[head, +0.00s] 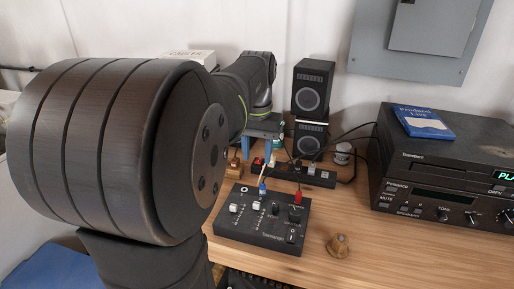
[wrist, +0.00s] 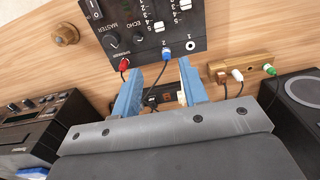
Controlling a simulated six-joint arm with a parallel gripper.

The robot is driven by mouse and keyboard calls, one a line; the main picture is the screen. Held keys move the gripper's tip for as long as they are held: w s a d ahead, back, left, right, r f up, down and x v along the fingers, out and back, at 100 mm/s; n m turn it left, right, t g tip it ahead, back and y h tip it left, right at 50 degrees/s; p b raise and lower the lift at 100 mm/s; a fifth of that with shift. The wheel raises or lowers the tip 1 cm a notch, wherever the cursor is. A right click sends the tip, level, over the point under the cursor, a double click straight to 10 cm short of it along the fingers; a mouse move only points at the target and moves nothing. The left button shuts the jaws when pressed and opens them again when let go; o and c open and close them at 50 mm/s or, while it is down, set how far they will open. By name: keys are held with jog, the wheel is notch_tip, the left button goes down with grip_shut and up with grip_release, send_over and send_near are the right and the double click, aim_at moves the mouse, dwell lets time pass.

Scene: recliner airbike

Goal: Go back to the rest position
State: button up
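My gripper (head: 256,148) is at the back of the desk in the head view, with its blue fingers pointing down. In the wrist view my gripper (wrist: 161,66) has its two blue fingers spread apart, with nothing held between them. A black mixer (wrist: 140,27) with a red plug (wrist: 124,64) and a blue plug (wrist: 165,48) lies beyond the fingertips. The mixer also shows in the head view (head: 249,232), in front of the gripper. My large dark arm joint fills the left of the head view and hides part of the desk.
A black power strip (head: 318,179) with cables lies behind the mixer. Two stacked speakers (head: 311,92) stand at the back wall. A stereo stack (head: 436,165) with a blue booklet (head: 422,121) is at right. A small wooden knob (head: 338,246) sits on otherwise clear desk (head: 400,255).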

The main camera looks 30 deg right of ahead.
aim_at(257, 203)
jog(key=shift+r, duration=0.55)
jog(key=shift+f, duration=0.15)
notch_tip(257, 203, down, 17)
jog(key=shift+f, duration=0.1)
jog(key=shift+s+a, duration=0.1)
dwell(0.4)
